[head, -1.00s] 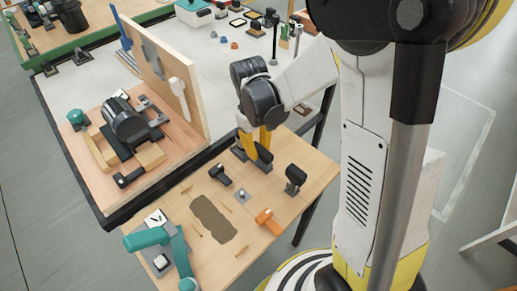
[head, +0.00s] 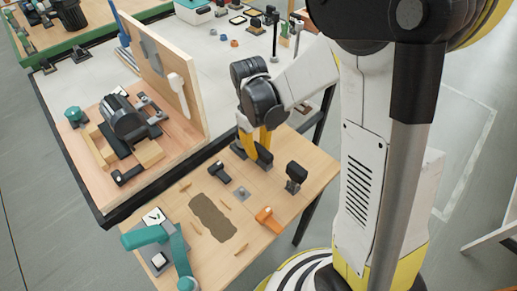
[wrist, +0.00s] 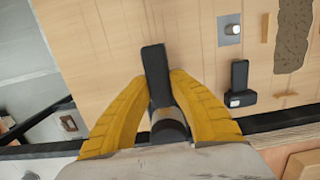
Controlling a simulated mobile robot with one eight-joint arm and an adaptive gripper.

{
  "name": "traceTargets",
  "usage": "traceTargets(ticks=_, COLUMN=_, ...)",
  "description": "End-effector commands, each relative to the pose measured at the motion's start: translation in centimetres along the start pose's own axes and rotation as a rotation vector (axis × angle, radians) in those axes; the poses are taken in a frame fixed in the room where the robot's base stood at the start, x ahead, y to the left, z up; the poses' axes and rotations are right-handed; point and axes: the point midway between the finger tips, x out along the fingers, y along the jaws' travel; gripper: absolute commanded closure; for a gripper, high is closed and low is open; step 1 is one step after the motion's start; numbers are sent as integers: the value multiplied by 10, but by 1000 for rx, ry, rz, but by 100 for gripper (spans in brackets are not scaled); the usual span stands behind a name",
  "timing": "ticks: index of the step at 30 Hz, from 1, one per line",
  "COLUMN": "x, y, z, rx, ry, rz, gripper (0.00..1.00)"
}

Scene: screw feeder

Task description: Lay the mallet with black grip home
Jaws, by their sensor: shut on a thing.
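My gripper (head: 256,146) is low over the back part of the wooden table, its yellow fingers pointing down. In the wrist view my gripper (wrist: 157,86) is closed around a dark tool that I take for the mallet with black grip (wrist: 153,62). A black bar sticks out past the fingertips, and a dark rounded part with a brown band shows between the fingers. In the head view the mallet (head: 264,158) is a dark shape at the fingertips, partly hidden. I cannot tell whether it touches the table.
The wooden table also holds a brown patch (head: 212,217), a black tool (head: 218,170), another black tool on a stand (head: 296,172), an orange tool (head: 268,219), a small grey plate (head: 241,193) and a teal device (head: 150,237). A workbench with a wooden upright panel (head: 150,75) stands behind.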

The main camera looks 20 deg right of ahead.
Motion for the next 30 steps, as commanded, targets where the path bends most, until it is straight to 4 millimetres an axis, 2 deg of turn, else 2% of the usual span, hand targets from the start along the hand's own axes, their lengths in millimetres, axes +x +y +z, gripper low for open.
traceTargets(ticks=11, x=9, y=0, z=-1, rx=0, ry=0, rz=0, gripper=100)
traceTargets(ticks=12, x=8, y=0, z=-1, rx=0, ry=0, rz=0, gripper=71)
traceTargets(ticks=14, x=8, y=0, z=-1, rx=0, ry=0, rz=0, gripper=56)
traceTargets(ticks=24, x=5, y=0, z=-1, rx=0, ry=0, rz=0, gripper=56)
traceTargets(ticks=26, x=0, y=0, z=-1, rx=0, ry=0, rz=0, gripper=56)
traceTargets(ticks=30, x=-25, y=0, z=0, rx=0, ry=0, rz=0, gripper=56)
